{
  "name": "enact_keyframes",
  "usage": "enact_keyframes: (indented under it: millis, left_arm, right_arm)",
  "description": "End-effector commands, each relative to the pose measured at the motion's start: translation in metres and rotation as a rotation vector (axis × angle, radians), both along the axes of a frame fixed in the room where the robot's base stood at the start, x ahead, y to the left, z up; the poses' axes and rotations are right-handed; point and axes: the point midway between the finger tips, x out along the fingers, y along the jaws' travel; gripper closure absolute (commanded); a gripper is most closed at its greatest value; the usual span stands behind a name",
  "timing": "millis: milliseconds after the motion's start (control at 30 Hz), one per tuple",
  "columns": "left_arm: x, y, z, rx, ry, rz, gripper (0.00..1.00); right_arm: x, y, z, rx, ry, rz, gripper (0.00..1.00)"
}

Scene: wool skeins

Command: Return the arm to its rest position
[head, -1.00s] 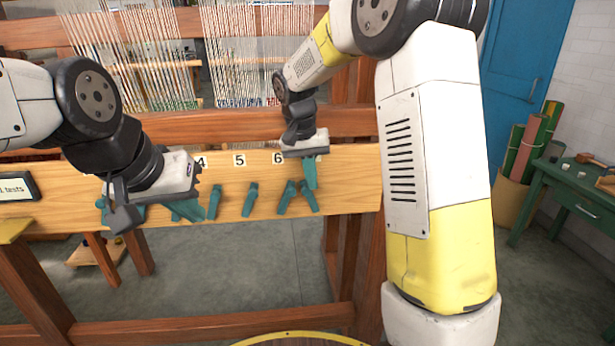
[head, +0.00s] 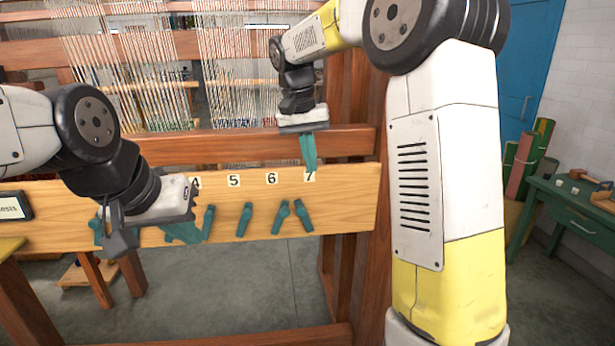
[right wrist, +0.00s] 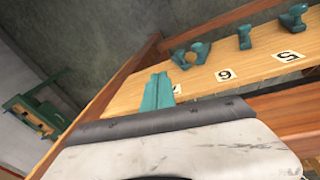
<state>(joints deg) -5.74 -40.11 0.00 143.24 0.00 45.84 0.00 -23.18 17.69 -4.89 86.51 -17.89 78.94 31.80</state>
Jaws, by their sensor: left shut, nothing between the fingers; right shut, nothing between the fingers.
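My right gripper (head: 308,154) hangs in front of the loom's wooden beam, just above the 7 label, its teal fingers pointing down, shut and empty. Its shut fingers also show in the right wrist view (right wrist: 158,92), apart from the pegs. My right arm (head: 420,190) rises large on the right of the head view. My left gripper (head: 182,232) is shut at the left part of the peg board (head: 345,195), its teal fingers pointing down and right, close to the peg (head: 209,222) under the 4 label. I cannot tell whether they touch.
More teal pegs stand on the board, such as one under label 5 (head: 244,219) and two leaning ones (head: 303,216) near 6 and 7. White warp threads (head: 235,65) hang behind. A green table (head: 575,215) and rolled mats (head: 525,160) are at the right.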

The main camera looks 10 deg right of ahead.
Motion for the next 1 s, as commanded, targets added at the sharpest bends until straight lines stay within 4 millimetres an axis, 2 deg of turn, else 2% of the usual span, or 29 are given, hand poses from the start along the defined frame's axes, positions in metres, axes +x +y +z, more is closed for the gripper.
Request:
enact_keyframes:
  millis: [133, 433, 567, 667, 833, 1000]
  left_arm:
    - [0.000, 0.000, 0.000, 0.000, 0.000, 0.000, 1.00]
    - [0.000, 0.000, 0.000, 0.000, 0.000, 0.000, 1.00]
    - [0.000, 0.000, 0.000, 0.000, 0.000, 0.000, 1.00]
    - [0.000, 0.000, 0.000, 0.000, 0.000, 0.000, 1.00]
    - [0.000, 0.000, 0.000, 0.000, 0.000, 0.000, 1.00]
    - [0.000, 0.000, 0.000, 0.000, 0.000, 0.000, 1.00]
  right_arm:
    - [-0.001, 0.002, 0.007, 0.000, 0.001, 0.000, 1.00]
    - [-0.001, 0.001, 0.007, 0.000, 0.000, 0.000, 1.00]
    - [-0.011, -0.006, 0.012, 0.025, -0.013, 0.011, 1.00]
    - [-0.033, -0.019, 0.020, 0.073, -0.044, 0.040, 1.00]
    - [-0.091, -0.043, 0.027, 0.177, -0.135, 0.112, 1.00]
    - [-0.152, -0.056, 0.022, 0.251, -0.255, 0.182, 1.00]
